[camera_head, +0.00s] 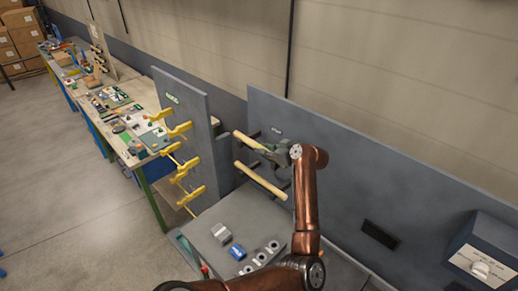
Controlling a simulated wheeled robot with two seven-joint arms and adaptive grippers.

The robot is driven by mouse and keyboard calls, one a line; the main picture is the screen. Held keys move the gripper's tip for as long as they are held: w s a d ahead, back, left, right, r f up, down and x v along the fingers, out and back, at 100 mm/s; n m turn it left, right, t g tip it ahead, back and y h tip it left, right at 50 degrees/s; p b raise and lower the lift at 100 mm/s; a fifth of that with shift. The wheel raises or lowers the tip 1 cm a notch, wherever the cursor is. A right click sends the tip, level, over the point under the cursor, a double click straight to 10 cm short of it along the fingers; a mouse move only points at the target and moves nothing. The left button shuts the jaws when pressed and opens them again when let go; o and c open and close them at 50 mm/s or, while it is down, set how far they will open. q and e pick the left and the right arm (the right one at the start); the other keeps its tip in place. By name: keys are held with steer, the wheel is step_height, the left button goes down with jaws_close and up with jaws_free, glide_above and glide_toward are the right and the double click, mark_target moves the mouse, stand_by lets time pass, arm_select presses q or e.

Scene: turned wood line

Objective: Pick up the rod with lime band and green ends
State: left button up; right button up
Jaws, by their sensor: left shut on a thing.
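My left gripper (270,151), on a copper-coloured arm, is at the right part of the upper pale wooden rod (248,140) at the grey wall panel. It is shut on this rod and hides its right end. A second pale rod (260,181) lies below it, roughly parallel, by dark pegs on the same panel. I cannot make out a lime band or green ends on either rod at this size. My right gripper is not in view.
A grey upright board (185,108) with yellow holders (180,130) stands to the left. Metal blocks and a blue part (237,252) sit on the grey bench below. A cluttered workbench (120,115) runs back left. A grey box (485,250) is at right.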

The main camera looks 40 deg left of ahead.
arm_select(q)
jaws_close()
steer(key=shift+r, duration=0.15)
steer(key=shift+r+b, duration=0.35)
steer(key=shift+r, duration=0.15)
steer(key=s+r+b, duration=0.1)
steer(key=s+r, duration=1)
steer(key=s, duration=0.3)
steer(key=shift+r, duration=0.4)
steer(key=shift+s+a, duration=0.1)
steer(key=shift+a, duration=0.05)
